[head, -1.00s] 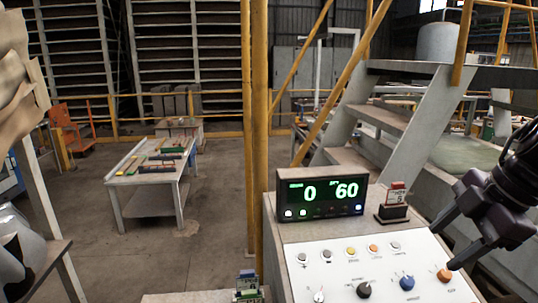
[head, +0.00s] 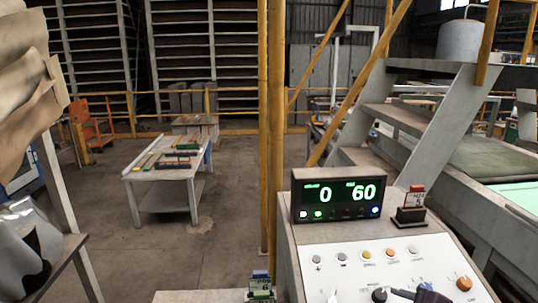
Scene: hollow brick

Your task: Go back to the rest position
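The control panel (head: 345,262) stands at the lower right, with a white sloped face, a row of small buttons, an orange knob (head: 464,284) and a blue knob (head: 424,288). A black display box (head: 338,214) on top of it reads 0 and 60 in green. A dark piece, which looks like the tip of my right gripper (head: 420,297), shows at the bottom edge by the blue knob. The rest of it is out of frame, so its opening and any touch cannot be told. My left gripper is not in view.
A small holder with a red and white card (head: 412,205) stands right of the display. A yellow post (head: 271,130) rises behind the panel. A work table (head: 165,170) with coloured bars stands back left. Open floor (head: 235,190) lies between. Stacked sacks (head: 25,95) are at the left edge.

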